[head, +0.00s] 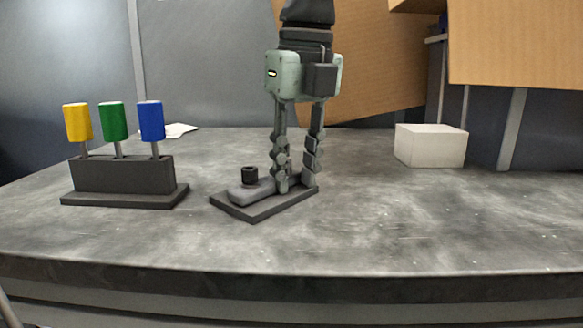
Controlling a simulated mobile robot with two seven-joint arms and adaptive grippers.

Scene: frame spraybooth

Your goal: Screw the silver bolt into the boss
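My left gripper (296,182) points straight down over the right part of a small dark base plate (252,212). Its two fingers stand apart, with a gap between them, and their tips are low, close to the plate. A grey rounded block (248,192) lies on the plate, and its right end runs in by the fingertips. A short black cylinder (250,174), which may be the boss, stands upright on the block's left part. I cannot make out the silver bolt; the fingers may hide it. My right gripper is not in view.
A dark rack (124,176) on the left holds yellow (77,122), green (113,121) and blue (151,121) handled tools upright. A white box (430,145) stands at the back right. The grey table (420,215) is clear at the right and front.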

